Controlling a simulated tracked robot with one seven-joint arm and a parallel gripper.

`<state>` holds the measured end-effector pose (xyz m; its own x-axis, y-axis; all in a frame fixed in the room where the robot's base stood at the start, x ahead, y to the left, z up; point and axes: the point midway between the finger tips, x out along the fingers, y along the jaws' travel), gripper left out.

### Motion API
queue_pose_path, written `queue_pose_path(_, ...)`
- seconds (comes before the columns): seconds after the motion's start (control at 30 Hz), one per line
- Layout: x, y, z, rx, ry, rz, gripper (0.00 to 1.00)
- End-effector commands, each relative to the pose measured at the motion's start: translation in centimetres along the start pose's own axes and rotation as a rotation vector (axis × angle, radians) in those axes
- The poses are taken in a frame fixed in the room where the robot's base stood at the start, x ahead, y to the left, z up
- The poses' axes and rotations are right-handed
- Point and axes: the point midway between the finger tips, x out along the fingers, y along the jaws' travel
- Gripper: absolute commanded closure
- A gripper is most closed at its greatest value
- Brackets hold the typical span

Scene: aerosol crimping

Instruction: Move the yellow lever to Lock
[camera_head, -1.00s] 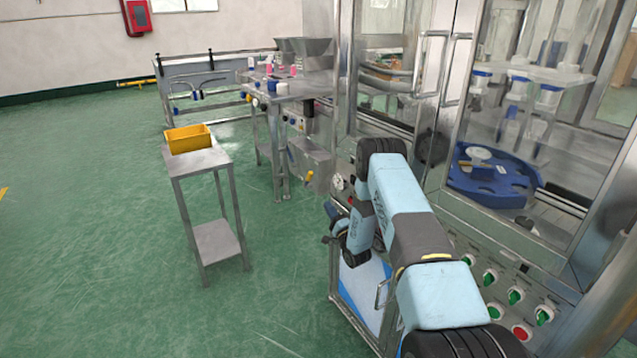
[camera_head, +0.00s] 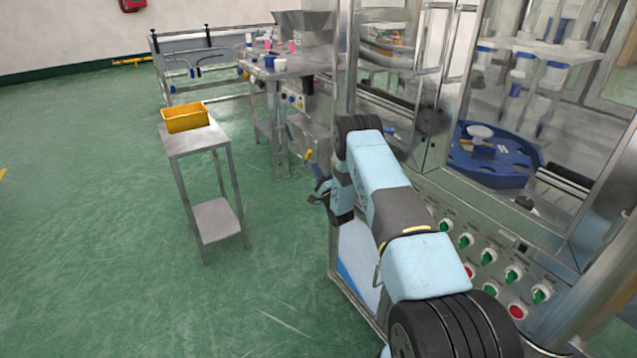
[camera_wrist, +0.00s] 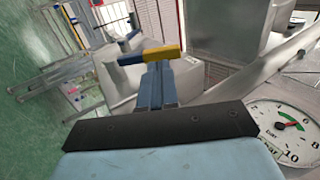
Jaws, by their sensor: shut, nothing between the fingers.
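A yellow lever bar (camera_wrist: 166,51) with a dark blue left end shows in the wrist view, just beyond my fingertips. My gripper (camera_wrist: 157,66) is shut and empty, its grey-blue fingers close together below the bar. The fingers overlap the bar's lower edge in the picture; I cannot tell whether they touch it. In the head view my gripper (camera_head: 317,190) is left of the machine's front corner, small and partly covered by my wrist.
A round pressure gauge (camera_wrist: 287,130) is at the lower right of the wrist view. In the head view, a panel with green and red knobs (camera_head: 488,262) is right of my arm. A metal stand (camera_head: 199,139) bears a yellow bin (camera_head: 186,116). Green floor left of it is open.

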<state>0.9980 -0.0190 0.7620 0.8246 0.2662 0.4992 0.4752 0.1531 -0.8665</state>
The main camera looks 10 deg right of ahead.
Motion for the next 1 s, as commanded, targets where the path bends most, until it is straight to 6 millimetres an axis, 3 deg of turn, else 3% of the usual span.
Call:
queue_pose_path(0.1, 1.7, -0.1, 0.1, 0.001, -0.001, -0.002, 1.00)
queue_pose_path(0.3, 3.2, 0.0, 0.1, 0.000, -0.001, -0.001, 1.00)
queue_pose_path(0.67, 3.4, 0.0, 0.0, 0.001, 0.000, 0.000, 1.00)
queue_pose_path(0.7, 3.7, 0.1, 1.1, 0.002, -0.002, 0.000, 1.00)
queue_pose_path(1.0, 3.3, -0.5, -1.7, -0.008, 0.016, 0.046, 1.00)
